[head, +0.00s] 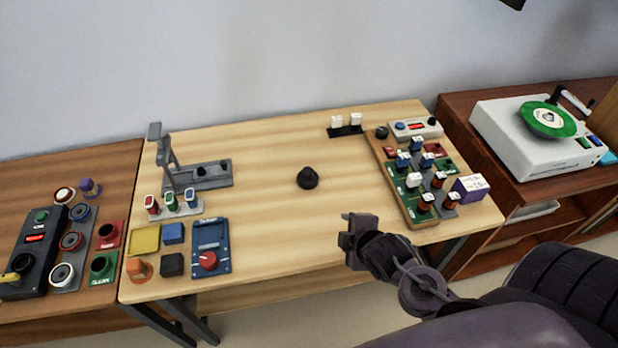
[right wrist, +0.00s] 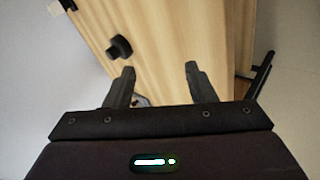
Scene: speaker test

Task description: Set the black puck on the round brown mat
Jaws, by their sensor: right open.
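A black round thing, which looks like the black puck (head: 307,178), sits alone near the middle of the light wooden table, with a narrower top over a wider base. It also shows in the right wrist view (right wrist: 120,47), up and left of the fingers. My right gripper (head: 348,238) is at the table's front edge, right of and nearer than the puck, apart from it. In the right wrist view its fingers (right wrist: 159,75) are open with nothing between them. I cannot make out a round brown mat. My left gripper is not in view.
A board with several small parts (head: 407,190) lies at the table's right. A grey stand (head: 205,176), a blue box with a red knob (head: 210,248) and coloured blocks stand at the left. A white record player (head: 532,135) is far right. The table around the puck is clear.

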